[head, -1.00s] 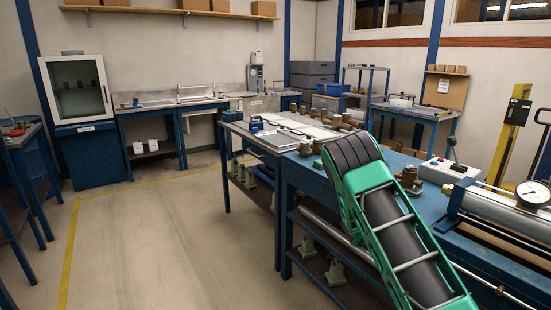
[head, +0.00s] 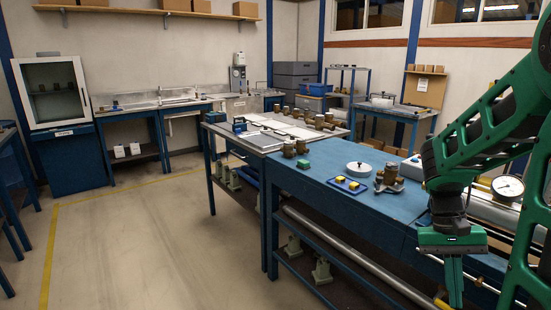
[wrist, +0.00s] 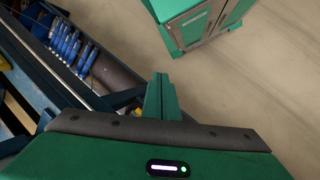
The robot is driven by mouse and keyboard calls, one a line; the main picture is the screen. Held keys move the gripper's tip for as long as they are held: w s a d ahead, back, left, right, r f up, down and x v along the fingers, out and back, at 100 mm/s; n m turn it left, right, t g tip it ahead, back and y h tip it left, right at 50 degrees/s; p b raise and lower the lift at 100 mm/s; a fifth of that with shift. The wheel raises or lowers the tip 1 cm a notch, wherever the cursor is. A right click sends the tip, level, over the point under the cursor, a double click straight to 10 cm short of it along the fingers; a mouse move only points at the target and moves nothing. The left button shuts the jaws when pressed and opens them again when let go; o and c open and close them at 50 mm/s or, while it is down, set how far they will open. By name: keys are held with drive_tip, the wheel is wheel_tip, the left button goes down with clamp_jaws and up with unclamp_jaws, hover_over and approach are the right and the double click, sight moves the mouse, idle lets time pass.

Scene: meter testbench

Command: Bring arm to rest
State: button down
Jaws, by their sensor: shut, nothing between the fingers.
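My green arm (head: 488,130) comes in from the right edge of the head view and bends down to my gripper (head: 455,290). The gripper points downward in front of the long blue workbench (head: 345,208), near its right part, and looks clear of it. In the wrist view the two green fingers (wrist: 160,97) are together with nothing between them. The gripper is shut and empty.
Open floor (head: 150,240) lies left.

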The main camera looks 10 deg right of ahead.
drive_tip(key=s+a+r+t+y, duration=0.1)
drive_tip(key=s+a+r+t, duration=0.3)
drive_tip(key=s, duration=0.4)
drive_tip(key=shift+s+a+r+n+t, duration=0.2)
drive_tip(key=shift+a+r+n+t, duration=0.15)
drive_tip(key=shift+a, duration=0.35)
